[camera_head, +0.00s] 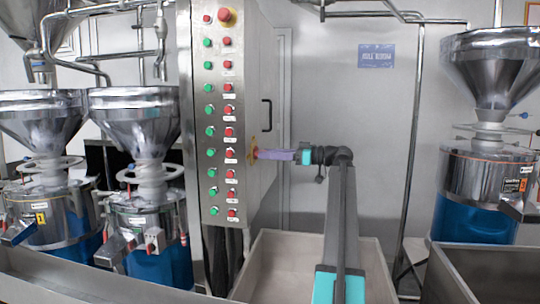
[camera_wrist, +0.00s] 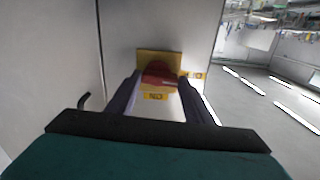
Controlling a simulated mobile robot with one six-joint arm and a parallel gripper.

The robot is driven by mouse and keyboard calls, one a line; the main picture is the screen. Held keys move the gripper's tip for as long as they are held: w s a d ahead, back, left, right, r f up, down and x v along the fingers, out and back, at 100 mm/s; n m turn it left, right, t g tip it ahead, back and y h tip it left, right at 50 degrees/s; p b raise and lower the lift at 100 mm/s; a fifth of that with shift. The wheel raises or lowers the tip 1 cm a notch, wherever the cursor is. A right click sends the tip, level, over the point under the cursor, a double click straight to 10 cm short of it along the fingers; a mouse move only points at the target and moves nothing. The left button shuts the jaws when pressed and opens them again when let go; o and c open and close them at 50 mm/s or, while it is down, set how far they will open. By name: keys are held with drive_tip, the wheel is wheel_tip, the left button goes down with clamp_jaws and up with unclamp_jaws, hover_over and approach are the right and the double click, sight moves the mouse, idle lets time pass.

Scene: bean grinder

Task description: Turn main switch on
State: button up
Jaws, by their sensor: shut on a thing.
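The main switch is a red knob (camera_wrist: 160,72) on a square yellow plate (camera_wrist: 146,57), fixed to the side of the grey control cabinet. A yellow label at its right seems to read OFF; a label below it seems to read ON. In the head view, the yellow plate (camera_head: 254,142) shows edge-on at the cabinet's right side. My gripper (camera_head: 262,154) reaches it from the right; its purple fingers also show in the wrist view (camera_wrist: 160,82), one on each side of the knob, shut on it. The knob's exact angle is hard to tell.
The cabinet front (camera_head: 222,120) carries rows of green and red buttons and a red emergency knob (camera_head: 226,16). A black door handle (camera_head: 267,115) is on the cabinet's side above my gripper. Steel grinders with funnels stand left and right (camera_head: 490,175). Open bins stand below my arm.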

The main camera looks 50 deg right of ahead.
drive_tip(key=m+p, duration=0.4)
drive_tip(key=m, duration=0.4)
drive_tip(key=m+p, duration=0.4)
drive_tip(key=m, duration=0.5)
drive_tip(key=shift+d+r+p, duration=0.15)
drive_tip(key=shift+r+p, duration=0.05)
drive_tip(key=shift+p, duration=0.2)
drive_tip(key=shift+m, duration=0.3)
drive_tip(key=o, duration=1.1)
drive_tip(key=shift+c, duration=0.2)
drive_tip(key=b+v, duration=0.3)
drive_tip(key=v, duration=1)
drive_tip(key=shift+s+d, duration=0.2)
drive_tip(key=shift+s, duration=0.15)
